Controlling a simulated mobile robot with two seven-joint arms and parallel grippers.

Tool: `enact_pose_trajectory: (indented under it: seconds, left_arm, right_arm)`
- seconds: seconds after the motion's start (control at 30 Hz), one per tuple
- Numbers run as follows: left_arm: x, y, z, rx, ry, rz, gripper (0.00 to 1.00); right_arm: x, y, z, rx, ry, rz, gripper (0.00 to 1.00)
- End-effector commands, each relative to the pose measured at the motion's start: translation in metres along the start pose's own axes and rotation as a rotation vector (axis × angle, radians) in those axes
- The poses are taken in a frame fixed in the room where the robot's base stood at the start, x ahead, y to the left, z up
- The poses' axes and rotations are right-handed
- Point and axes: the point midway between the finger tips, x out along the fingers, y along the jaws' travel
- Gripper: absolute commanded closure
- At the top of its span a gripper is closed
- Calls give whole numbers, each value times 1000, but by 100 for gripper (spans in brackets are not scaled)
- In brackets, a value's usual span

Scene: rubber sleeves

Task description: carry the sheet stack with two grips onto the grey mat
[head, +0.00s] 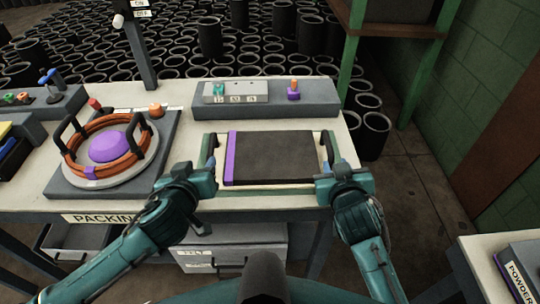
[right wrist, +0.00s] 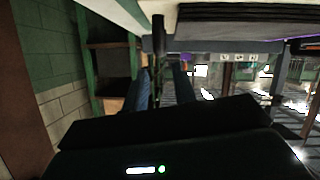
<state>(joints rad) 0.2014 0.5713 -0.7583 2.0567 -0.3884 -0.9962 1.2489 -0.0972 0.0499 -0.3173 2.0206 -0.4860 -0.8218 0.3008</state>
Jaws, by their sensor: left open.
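The sheet stack (head: 275,160) is a flat dark block with a purple strip along its left edge. It lies level on a pale base on the bench, with a dark upright grip at each side. My left gripper (head: 212,162) is open at the left grip. My right gripper (head: 325,165) is at the right grip. In the right wrist view its two blue fingers (right wrist: 166,88) stand apart, with a dark bar between them and a gap visible. I cannot make out a separate grey mat with certainty.
Left on the bench (head: 190,196), a dark grey slab (head: 62,186) carries a round plate with an orange coil (head: 135,165) and black handles. A grey control box (head: 320,98) stands behind the stack. A second table (head: 480,243) with a labelled box is at lower right.

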Motion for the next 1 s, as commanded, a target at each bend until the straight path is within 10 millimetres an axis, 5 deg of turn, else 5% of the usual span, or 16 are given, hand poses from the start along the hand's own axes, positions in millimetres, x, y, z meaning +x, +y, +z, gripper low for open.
enact_pose_trajectory:
  seconds: [0.5, 1.0]
  left_arm:
    - [95, 0, -1, 0, 2, -1, 59]
    - [115, 0, 0, 0, 0, 1, 59]
  right_arm:
    - [95, 1, -1, -1, 0, 2, 73]
    - [115, 0, 0, 0, 1, 0, 73]
